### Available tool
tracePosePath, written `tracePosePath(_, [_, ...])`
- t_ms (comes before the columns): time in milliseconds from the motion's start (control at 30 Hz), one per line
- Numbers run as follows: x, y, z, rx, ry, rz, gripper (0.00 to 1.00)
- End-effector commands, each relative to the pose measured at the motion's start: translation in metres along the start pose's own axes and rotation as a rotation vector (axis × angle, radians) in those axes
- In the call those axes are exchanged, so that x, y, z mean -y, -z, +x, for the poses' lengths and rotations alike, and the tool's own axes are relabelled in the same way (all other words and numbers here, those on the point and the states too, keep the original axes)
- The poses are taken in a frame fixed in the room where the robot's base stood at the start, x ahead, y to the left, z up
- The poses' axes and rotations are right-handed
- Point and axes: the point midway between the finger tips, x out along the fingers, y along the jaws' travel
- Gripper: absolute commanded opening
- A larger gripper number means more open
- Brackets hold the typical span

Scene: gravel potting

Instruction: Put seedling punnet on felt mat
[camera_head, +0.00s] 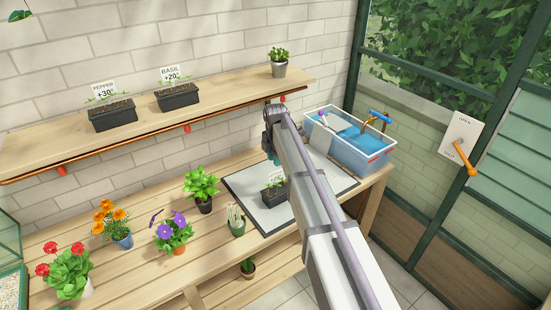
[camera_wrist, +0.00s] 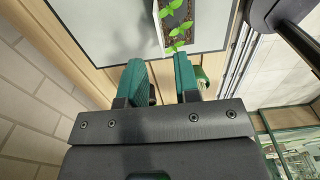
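A dark seedling punnet (camera_head: 272,195) with green sprouts and a white label stands on the grey felt mat (camera_head: 246,184), partly hidden behind my arm. In the wrist view the punnet (camera_wrist: 182,14) is at the top, cut off by the frame edge, with the grey mat (camera_wrist: 105,25) around it. My gripper (camera_head: 272,158) is above the mat, beyond the punnet in the head view. In the wrist view my gripper's green fingers (camera_wrist: 162,78) are apart with nothing held between them, and the punnet lies beyond their tips.
Pepper (camera_head: 113,114) and basil (camera_head: 178,97) punnets and a small potted plant (camera_head: 279,65) stand on the shelf (camera_head: 60,142) above. A blue water tub (camera_head: 365,152) is at the mat's far right.

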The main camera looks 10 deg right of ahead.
Motion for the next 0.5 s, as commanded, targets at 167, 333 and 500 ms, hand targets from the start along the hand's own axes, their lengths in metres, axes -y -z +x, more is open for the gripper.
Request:
tracePosePath(167, [0.000, 0.000, -0.038, 0.000, 0.000, 0.000, 0.29])
tracePosePath(333, [0.005, 0.002, -0.036, 0.000, 0.000, 0.020, 0.29])
tracePosePath(500, [0.082, 0.032, -0.035, 0.000, 0.000, 0.427, 0.29])
